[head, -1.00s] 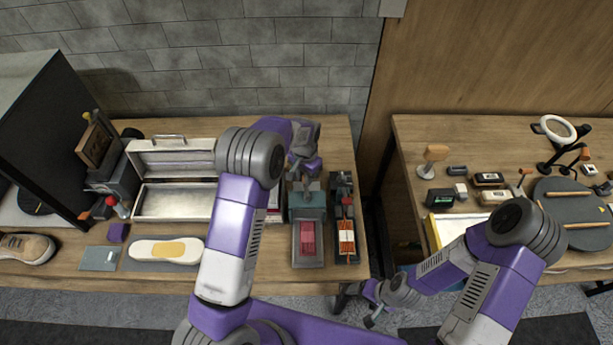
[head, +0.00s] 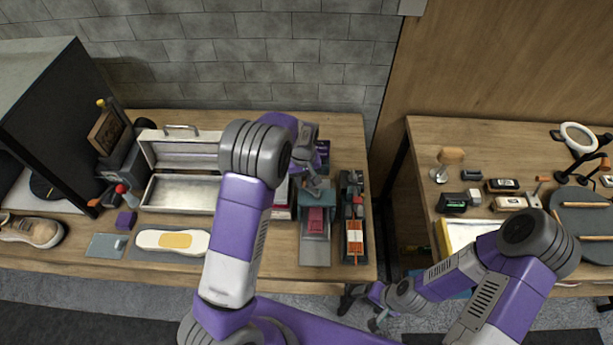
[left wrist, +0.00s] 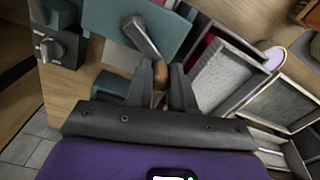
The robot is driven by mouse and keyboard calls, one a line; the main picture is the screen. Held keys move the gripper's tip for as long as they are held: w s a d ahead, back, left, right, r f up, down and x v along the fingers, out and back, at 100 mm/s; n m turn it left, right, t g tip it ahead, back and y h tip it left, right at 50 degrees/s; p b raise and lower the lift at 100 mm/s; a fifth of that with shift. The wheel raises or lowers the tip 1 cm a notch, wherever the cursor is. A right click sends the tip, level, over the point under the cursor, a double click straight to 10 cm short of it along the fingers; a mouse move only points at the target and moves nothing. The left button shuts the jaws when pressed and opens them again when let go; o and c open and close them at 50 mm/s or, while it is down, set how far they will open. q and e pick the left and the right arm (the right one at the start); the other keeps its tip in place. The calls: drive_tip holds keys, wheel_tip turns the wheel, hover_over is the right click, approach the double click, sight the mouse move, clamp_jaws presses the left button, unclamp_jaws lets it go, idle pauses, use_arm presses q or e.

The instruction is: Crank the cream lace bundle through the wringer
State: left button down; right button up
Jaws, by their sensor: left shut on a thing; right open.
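The wringer (head: 318,201) is a teal block on the left table, with a grey tray (head: 314,255) in front. A dark pink-red piece (head: 317,222) lies in the tray, against the teal block. I cannot pick out a cream lace bundle. My left gripper (head: 313,184) is over the wringer's back. In the left wrist view, its fingers (left wrist: 160,84) are shut on the brown knob (left wrist: 160,70) of the metal crank arm (left wrist: 141,38), beside the teal body (left wrist: 185,42). My right gripper (head: 376,318) is low, off the left table's front right corner, open and empty.
A narrow dark device with orange strips (head: 354,245) stands close right of the wringer. An open metal case (head: 180,195), a white insole (head: 172,240) and a sneaker (head: 32,230) are to the left. A gap separates the right table (head: 425,150).

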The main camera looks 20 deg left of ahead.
use_arm(q)
drive_tip(key=n, duration=0.1)
drive_tip(key=s+n, duration=0.1)
drive_tip(key=n, duration=0.1)
drive_tip(key=shift+s+r, duration=0.1)
drive_tip(key=s+n+p, duration=0.1)
drive_tip(key=n, duration=0.1)
drive_tip(key=shift+s+n, duration=0.1)
drive_tip(key=shift+n, duration=0.2)
drive_tip(key=n, duration=0.1)
drive_tip(key=s+n+p, duration=0.1)
drive_tip(key=n, duration=0.1)
drive_tip(key=shift+s+d+p, duration=0.15)
drive_tip(key=shift+d+p, duration=0.15)
drive_tip(key=shift+s+d+n+p, duration=0.2)
drive_tip(key=shift+n+p, duration=0.1)
drive_tip(key=shift+n, duration=0.4)
drive_tip(key=shift+s+d+n+p, duration=0.1)
drive_tip(key=shift+s+n+p, duration=0.15)
drive_tip(key=shift+n, duration=0.45)
drive_tip(key=c, duration=1)
unclamp_jaws()
drive_tip(key=shift+o, duration=0.2)
